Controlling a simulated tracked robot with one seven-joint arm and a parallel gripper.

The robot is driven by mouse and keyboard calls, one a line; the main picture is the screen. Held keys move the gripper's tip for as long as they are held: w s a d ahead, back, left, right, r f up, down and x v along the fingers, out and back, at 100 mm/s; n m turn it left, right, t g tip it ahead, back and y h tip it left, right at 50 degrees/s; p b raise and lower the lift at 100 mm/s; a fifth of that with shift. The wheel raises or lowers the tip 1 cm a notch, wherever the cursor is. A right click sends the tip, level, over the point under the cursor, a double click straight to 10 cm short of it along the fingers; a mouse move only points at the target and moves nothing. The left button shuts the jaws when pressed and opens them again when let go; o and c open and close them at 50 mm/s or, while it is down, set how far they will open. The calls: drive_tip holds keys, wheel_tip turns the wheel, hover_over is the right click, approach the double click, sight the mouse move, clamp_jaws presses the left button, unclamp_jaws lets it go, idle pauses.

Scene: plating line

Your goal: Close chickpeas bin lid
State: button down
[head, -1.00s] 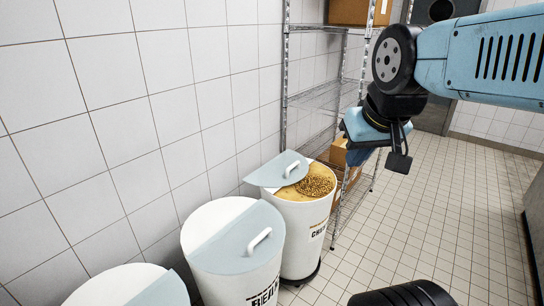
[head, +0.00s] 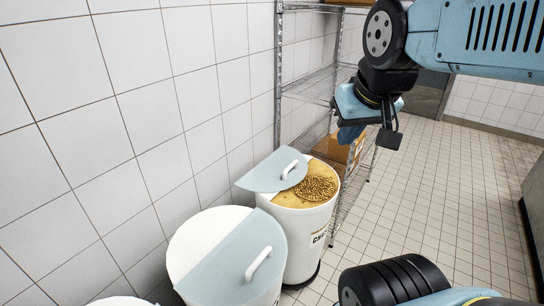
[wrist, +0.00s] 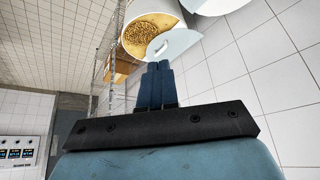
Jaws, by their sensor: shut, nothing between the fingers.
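The chickpeas bin (head: 303,240) is a white round bin with partly readable dark lettering, standing by the wall. Its mouth is open at the front, showing chickpeas (head: 316,188). Its pale blue-grey lid flap (head: 262,175), with a white handle (head: 290,169), is raised and tilted back towards the wall. My gripper (head: 350,135) is above and to the right of the bin in the head view, apart from it. In the wrist view my shut, empty blue fingers (wrist: 158,65) point towards the bin, with the chickpeas (wrist: 140,38) and lid flap (wrist: 180,42) beyond their tips.
A nearer white bin (head: 195,240) has its pale flap (head: 245,262) lying down; another bin's edge shows at the bottom. A wire shelf (head: 310,85) with cardboard boxes (head: 338,150) stands behind the chickpeas bin. The tiled floor (head: 440,200) to the right is clear.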

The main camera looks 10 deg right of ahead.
drive_tip(key=w+a+f+n+g+h, duration=0.15)
drive_tip(key=w+n+g, duration=0.3)
drive_tip(key=w, duration=2.55)
drive_tip(key=w+a+f+n+g, duration=0.2)
drive_tip(key=w+f, duration=0.9)
drive_tip(key=f, duration=0.2)
drive_tip(key=w+a+f+n+g, duration=0.2)
drive_tip(key=w+f, duration=0.9)
drive_tip(key=f, duration=0.3)
approach(280, 175)
drive_tip(key=shift+w+a+f+t+h, duration=0.15)
drive_tip(key=shift+a+f+h, duration=0.1)
drive_tip(key=shift+a, duration=0.2)
drive_tip(key=shift+s+a+f+t+h, duration=0.1)
drive_tip(key=shift+a+f+h, duration=0.15)
drive_tip(key=shift+a, duration=0.15)
drive_tip(key=shift+s+d+f, duration=0.3)
drive_tip(key=shift+s+d, duration=0.2)
drive_tip(key=shift+s+d+f, duration=0.3)
drive_tip(key=shift+s+d, duration=0.2)
drive_tip(key=shift+d, duration=0.05)
drive_tip(key=shift+s+d+f, duration=0.1)
drive_tip(key=shift+s+d, duration=0.3)
